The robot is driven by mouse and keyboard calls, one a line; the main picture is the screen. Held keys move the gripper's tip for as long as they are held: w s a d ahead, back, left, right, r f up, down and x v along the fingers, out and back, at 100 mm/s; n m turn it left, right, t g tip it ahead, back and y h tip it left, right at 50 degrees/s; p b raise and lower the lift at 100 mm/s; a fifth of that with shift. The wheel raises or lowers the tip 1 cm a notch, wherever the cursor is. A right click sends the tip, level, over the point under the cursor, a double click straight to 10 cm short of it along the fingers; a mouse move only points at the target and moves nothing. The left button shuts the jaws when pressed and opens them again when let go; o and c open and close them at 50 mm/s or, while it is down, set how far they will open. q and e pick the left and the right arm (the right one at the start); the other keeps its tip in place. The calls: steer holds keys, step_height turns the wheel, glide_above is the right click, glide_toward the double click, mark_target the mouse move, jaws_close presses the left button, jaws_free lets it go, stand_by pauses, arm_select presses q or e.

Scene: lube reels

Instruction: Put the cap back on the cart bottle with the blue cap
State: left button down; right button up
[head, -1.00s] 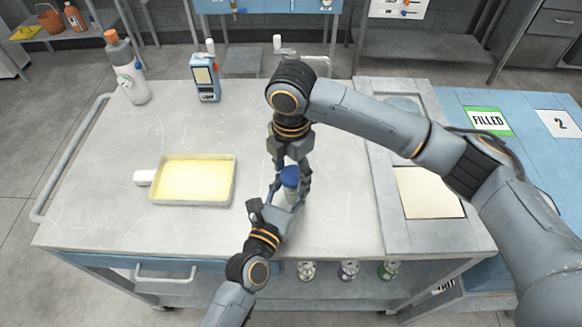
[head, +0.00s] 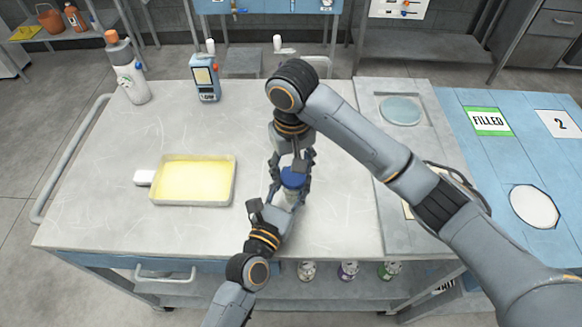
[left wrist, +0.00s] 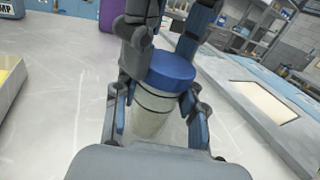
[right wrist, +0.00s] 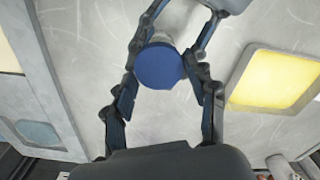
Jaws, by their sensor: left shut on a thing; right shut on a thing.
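The cart bottle (left wrist: 152,115) is a pale, semi-clear bottle standing upright on the cart top. The blue cap (head: 293,177) sits at its mouth; it also shows in the left wrist view (left wrist: 172,70) and from above in the right wrist view (right wrist: 160,66). I cannot tell whether its thread is tight. My left gripper (head: 281,198) is shut around the bottle's body from the front. My right gripper (head: 293,170) points down from above and is shut on the blue cap, its fingers on either side of it.
A yellow-filled tray (head: 193,204) lies to the left on the cart. A white bottle with an orange cap (head: 127,70) and a blue meter (head: 206,78) stand at the back. A blue surface with a FILLED label (head: 487,121) is at the right.

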steer(key=m, duration=0.7)
steer(key=shift+d, duration=0.25)
steer(key=m, duration=0.4)
steer(key=shift+d, duration=0.1)
steer(key=m, duration=0.3)
steer(key=o, duration=0.8)
steer(key=shift+s, duration=0.1)
step_height(320, 180, up, 12)
arm_select(q)
steer(key=c, duration=0.7)
jaws_free()
